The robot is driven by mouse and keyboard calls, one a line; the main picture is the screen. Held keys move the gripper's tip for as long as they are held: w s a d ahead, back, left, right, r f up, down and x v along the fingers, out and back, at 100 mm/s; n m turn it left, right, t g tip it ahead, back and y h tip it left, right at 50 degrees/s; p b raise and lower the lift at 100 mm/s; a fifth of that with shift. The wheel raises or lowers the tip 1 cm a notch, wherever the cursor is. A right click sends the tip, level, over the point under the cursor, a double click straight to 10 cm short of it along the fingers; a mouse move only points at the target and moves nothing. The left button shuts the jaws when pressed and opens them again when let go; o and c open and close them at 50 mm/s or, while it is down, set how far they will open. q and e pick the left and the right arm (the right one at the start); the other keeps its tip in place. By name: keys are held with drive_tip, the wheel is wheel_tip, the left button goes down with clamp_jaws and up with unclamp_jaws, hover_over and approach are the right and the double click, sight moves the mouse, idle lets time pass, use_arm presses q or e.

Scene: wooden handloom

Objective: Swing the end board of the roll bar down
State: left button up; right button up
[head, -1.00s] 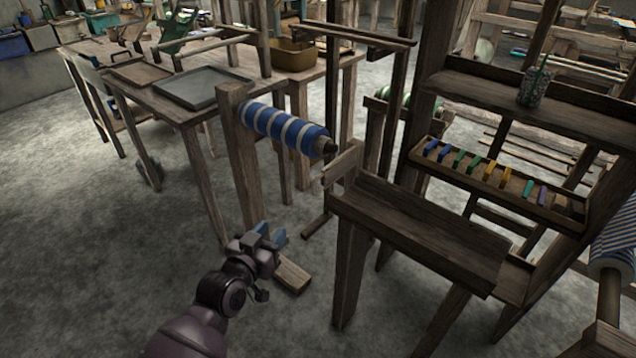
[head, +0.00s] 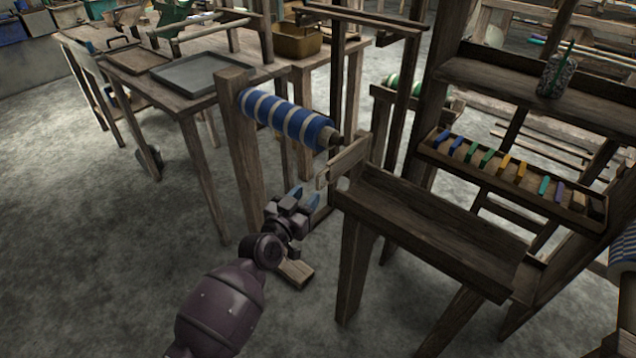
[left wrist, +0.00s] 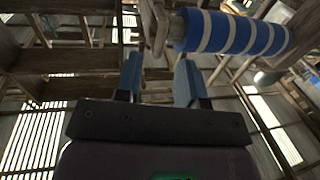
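The roll bar carries a blue cloth roll with pale stripes (head: 285,118), set between a wooden post and the loom frame. The end board (head: 348,160) is a short, pale wooden board at the roll's right end, standing out sideways near the bench. My left gripper (head: 304,198), with blue fingertips, is below and left of this board, apart from it. In the left wrist view its two fingers (left wrist: 157,80) are spread with nothing between them. The end board (left wrist: 156,28) and the striped roll (left wrist: 232,34) show above and beyond the fingertips. My right gripper is in neither view.
A wooden post (head: 240,150) stands left of the roll. A sloping wooden bench (head: 430,225) is right of the end board. A shelf tray with several coloured pieces (head: 510,170) is farther right.

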sight(317, 188)
use_arm(q)
drive_tip(key=shift+b+x, duration=0.55)
drive_tip(key=shift+x, duration=2.45)
clamp_jaws()
